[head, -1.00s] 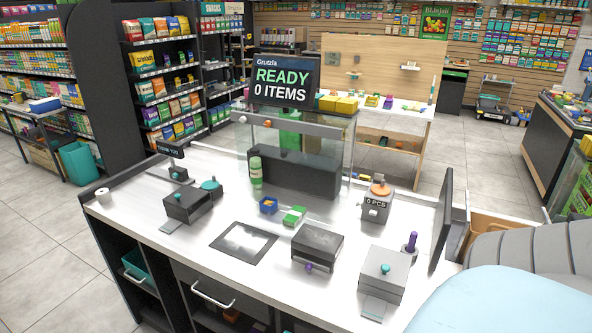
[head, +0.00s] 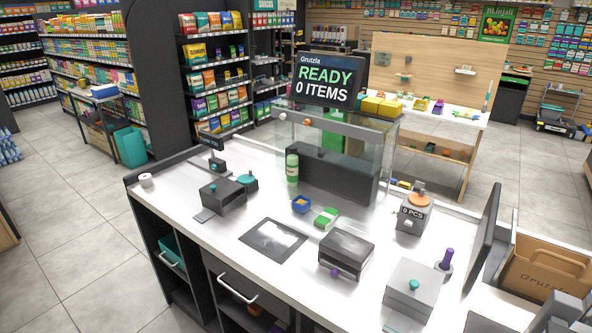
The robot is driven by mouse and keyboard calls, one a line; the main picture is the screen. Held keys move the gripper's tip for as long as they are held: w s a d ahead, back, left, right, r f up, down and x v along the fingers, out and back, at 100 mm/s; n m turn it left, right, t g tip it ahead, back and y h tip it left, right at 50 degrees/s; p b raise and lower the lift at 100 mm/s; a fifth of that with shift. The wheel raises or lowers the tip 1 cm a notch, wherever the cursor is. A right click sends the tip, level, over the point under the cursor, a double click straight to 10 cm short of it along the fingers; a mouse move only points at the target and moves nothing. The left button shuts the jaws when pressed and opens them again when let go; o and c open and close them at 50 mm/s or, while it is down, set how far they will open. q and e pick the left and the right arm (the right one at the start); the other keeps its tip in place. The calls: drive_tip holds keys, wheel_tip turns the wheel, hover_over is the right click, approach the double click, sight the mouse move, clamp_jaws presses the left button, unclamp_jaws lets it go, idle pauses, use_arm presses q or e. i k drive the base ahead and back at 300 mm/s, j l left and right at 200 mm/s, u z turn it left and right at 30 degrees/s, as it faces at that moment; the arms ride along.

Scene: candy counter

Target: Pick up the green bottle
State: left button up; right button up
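The green bottle (head: 292,168) stands upright on the white counter (head: 200,240), toward its back edge. It has a pale label band and is just in front of the glass case with a dark panel (head: 335,172). Nothing hides its front. Neither of my grippers shows in the head view, and nothing is touching the bottle.
Near the bottle are a blue container (head: 301,205), a green-and-white box (head: 326,218) and a dark box with a teal-lidded pot (head: 246,182) beside it. A black-topped box (head: 346,253) and a brown paper bag (head: 548,268) are farther right.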

sight(292, 157)
drive_tip(key=i+j, duration=0.3)
drive_tip(key=j, duration=0.15)
drive_tip(key=i+j, duration=0.25)
drive_tip(key=j, duration=0.25)
drive_tip(key=i+j, duration=0.3)
drive_tip(key=j, duration=0.15)
drive_tip(key=i+j, duration=0.3)
drive_tip(key=j, duration=0.2)
drive_tip(key=u, duration=0.05)
